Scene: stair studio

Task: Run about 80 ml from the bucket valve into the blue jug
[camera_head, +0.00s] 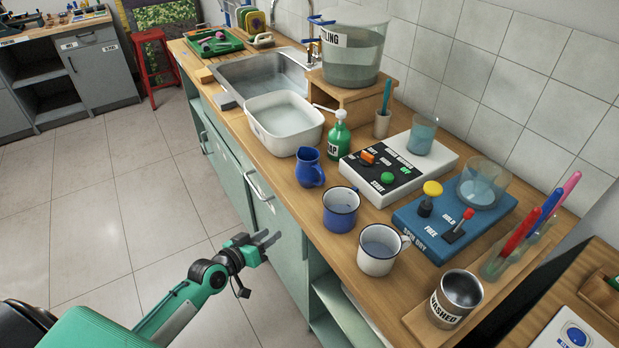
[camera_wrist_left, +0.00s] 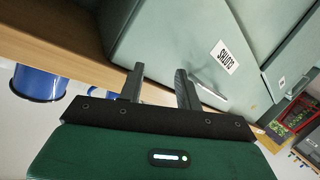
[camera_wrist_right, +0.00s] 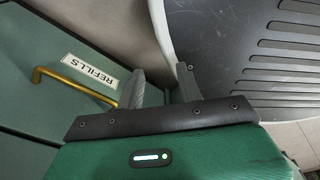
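The blue jug (camera_head: 310,168) stands upright on the wooden counter, in front of the soap bottle and beside the white basin. The clear bucket (camera_head: 350,55) holds liquid and stands on a wooden stand (camera_head: 352,92) at the back. Blue-handled fittings (camera_head: 313,41) show at the bucket's left side; which one is its valve, and whether it is open, I cannot tell. My left gripper (camera_head: 268,239) is open and empty in front of the cabinets, below the counter edge. It also shows in the left wrist view (camera_wrist_left: 160,82). My right gripper (camera_wrist_right: 163,84) is open and empty near a cabinet marked REFILLS.
A white basin (camera_head: 285,125), green soap bottle (camera_head: 338,137), blue mug (camera_head: 341,210), white mug (camera_head: 379,249) and steel cup (camera_head: 456,297) stand on the counter. Devices with buttons and levers lie behind. The floor (camera_head: 120,200) left of the cabinets is clear.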

